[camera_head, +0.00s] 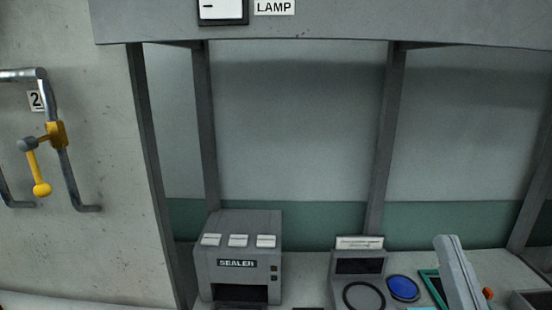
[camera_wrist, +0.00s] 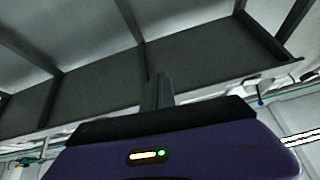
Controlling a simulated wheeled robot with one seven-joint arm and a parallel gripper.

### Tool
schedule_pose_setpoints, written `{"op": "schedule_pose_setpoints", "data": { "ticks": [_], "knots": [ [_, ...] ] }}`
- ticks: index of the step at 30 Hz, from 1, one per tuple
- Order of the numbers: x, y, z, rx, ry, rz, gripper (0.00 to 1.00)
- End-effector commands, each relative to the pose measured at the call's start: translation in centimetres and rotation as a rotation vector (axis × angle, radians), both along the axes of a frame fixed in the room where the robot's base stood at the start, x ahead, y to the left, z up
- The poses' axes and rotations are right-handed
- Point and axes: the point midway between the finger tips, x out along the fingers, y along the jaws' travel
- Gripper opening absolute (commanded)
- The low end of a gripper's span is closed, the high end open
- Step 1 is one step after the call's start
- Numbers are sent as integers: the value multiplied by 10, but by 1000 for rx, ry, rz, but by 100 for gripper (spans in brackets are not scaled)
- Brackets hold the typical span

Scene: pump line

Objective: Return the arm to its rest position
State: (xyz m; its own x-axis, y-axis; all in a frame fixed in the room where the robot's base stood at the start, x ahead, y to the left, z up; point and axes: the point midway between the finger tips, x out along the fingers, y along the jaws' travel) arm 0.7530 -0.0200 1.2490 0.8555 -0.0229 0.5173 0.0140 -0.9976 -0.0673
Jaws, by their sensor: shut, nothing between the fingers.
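My gripper (camera_wrist: 158,78) shows in the wrist view as dark fingers standing together above a purple housing with a small lit indicator. The fingers are shut and hold nothing. The wrist view looks up past them at a dark panel and grey frame posts, and no bench top shows beside the fingers. I cannot make out my gripper in the head view.
In the head view, a grey sealer (camera_head: 237,256) stands on the bench, with a scale-like device (camera_head: 358,280), a blue disc (camera_head: 403,288) and a slanted grey piece (camera_head: 460,275) to its right. A pipe with a yellow-handled valve (camera_head: 57,135) is on the left wall. A lamp switch (camera_head: 222,9) sits overhead.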

Motion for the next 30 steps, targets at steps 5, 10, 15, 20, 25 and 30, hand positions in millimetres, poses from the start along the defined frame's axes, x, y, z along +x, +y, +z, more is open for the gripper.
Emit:
{"op": "schedule_pose_setpoints", "data": {
  "ticks": [5, 10, 15, 20, 25, 30],
  "knots": [
    [-36, -1, -65, 19, 100, -22, 0],
    [-76, 2, -116, 19, 197, -32, 0],
    [-122, 6, -162, 1, 314, -34, 0],
    [-169, 11, -202, -28, 447, -29, 0],
    [-223, 16, -244, -58, 623, -15, 0],
    [-266, 18, -270, -66, 756, 2, 0]
  ]
}}
